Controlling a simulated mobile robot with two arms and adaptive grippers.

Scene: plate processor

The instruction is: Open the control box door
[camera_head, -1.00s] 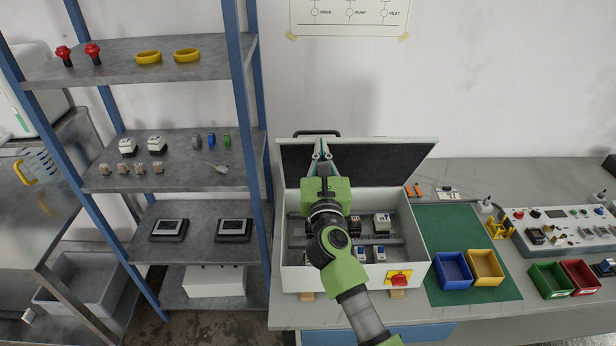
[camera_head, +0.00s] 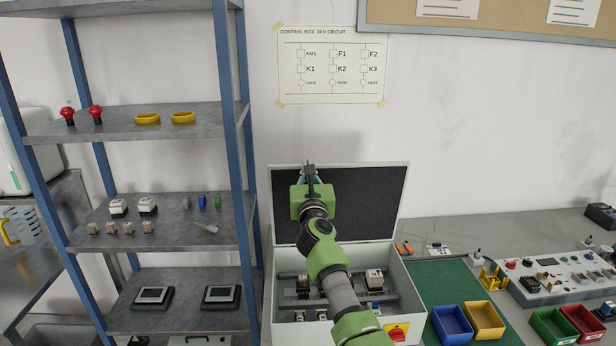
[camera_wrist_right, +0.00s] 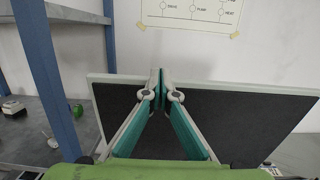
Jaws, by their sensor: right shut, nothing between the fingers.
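The control box (camera_head: 410,290) is a pale grey case on the workbench. Its door (camera_head: 375,195) is hinged at the back, stands raised, and shows its dark inner lining. Rails and several modules show inside the box. My right gripper (camera_head: 311,170) is shut and empty at the door's upper edge, on its inner side. In the right wrist view the closed fingertips (camera_wrist_right: 158,78) overlap the top edge of the door (camera_wrist_right: 235,115); whether they touch it is unclear. My right forearm hides part of the box. My left gripper is not in view.
A blue-posted shelf (camera_head: 170,240) with parts stands close left of the box. A green mat (camera_head: 440,275) with blue (camera_head: 452,324) and yellow (camera_head: 484,320) bins lies to its right. A circuit poster (camera_head: 333,65) hangs on the wall behind.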

